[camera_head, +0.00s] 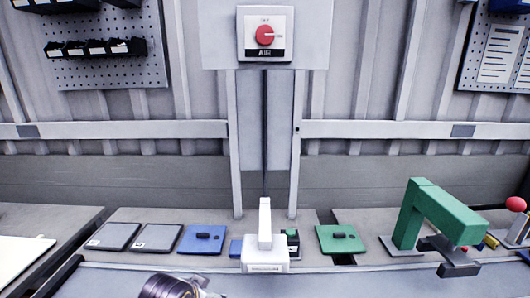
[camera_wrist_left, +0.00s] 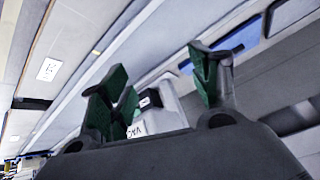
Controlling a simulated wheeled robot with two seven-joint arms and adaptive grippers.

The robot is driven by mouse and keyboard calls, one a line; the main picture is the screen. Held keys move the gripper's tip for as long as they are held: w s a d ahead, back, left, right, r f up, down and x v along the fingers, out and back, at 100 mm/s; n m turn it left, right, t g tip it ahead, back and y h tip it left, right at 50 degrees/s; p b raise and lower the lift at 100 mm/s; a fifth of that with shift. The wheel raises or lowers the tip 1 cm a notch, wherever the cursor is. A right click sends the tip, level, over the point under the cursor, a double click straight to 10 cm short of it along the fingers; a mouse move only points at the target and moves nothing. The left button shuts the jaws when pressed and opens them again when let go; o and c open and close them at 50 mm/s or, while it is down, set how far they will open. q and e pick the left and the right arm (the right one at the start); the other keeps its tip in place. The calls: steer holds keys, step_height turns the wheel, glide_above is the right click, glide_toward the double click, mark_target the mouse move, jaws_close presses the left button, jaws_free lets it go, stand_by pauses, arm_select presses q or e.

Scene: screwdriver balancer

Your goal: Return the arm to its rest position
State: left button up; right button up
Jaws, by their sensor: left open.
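My left gripper (camera_wrist_left: 160,90) shows in the left wrist view with its green-padded fingers spread apart and open. I see nothing held between them. Behind the fingers stands a white block with a dark top part and a printed label (camera_wrist_left: 138,130). In the head view, a dark, shiny part of my left arm (camera_head: 170,287) shows at the bottom edge, left of centre; its fingers are not visible there. My right arm and gripper are in neither view.
A white upright stand (camera_head: 265,225) is at the bench centre, below an AIR panel with a red knob (camera_head: 265,35). A blue mat (camera_head: 203,239), green mat (camera_head: 340,239) and two grey pads (camera_head: 157,238) lie around it. A green arched fixture (camera_head: 430,208) stands at right.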

arm_select(q)
steer(key=s+a+f+n+g+y, duration=0.1)
steer(key=s+a+f+n+g, duration=0.15)
steer(key=s+f, duration=0.45)
steer(key=s+a+f+n+g, duration=0.1)
steer(key=s+a+f, duration=0.35)
steer(key=s, duration=0.35)
step_height(320, 180, down, 32)
steer(key=s, duration=0.3)
steer(key=s+a+f+g, duration=0.1)
steer(key=s+f, duration=0.9)
steer(key=s, duration=0.1)
steer(key=s+a+f+g, duration=0.1)
steer(key=s+a+f, duration=0.1)
steer(key=s+f, duration=0.8)
steer(key=shift+s+a+f+m, duration=0.3)
steer(key=shift+s+f+m, duration=0.05)
steer(key=shift+s, duration=0.3)
steer(key=shift+w, duration=0.15)
